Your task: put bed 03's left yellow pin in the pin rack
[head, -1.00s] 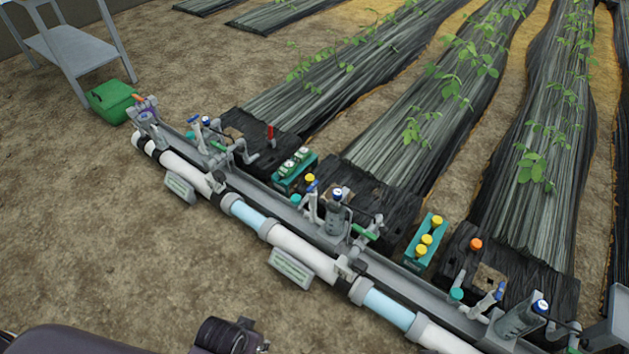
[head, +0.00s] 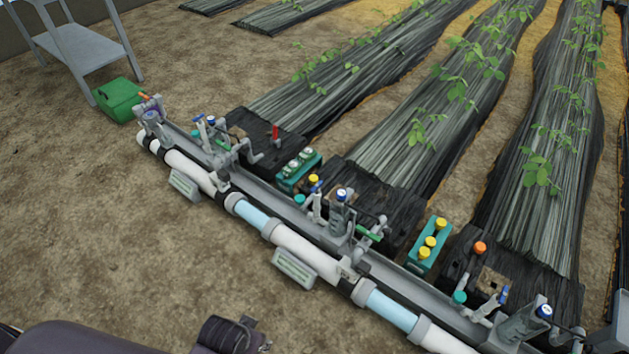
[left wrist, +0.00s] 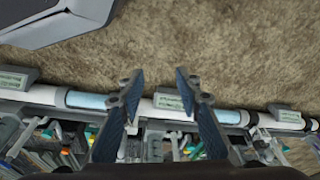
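Another teal rack (head: 286,185), further left, holds pale-topped pieces. The bed labels are too small to read, so I cannot tell which bed is 03. My left gripper (left wrist: 160,88) is open in the left wrist view, its fingers apart with nothing between them, seen against the pipe. My right gripper is not in view.
The long white and blue pipe (head: 300,247) and its grey rail cross the view. Valves and an orange knob (head: 480,247) stand along it. A green box (head: 118,100) and a grey table (head: 85,48) are at upper left. Bare soil lies before the pipe.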

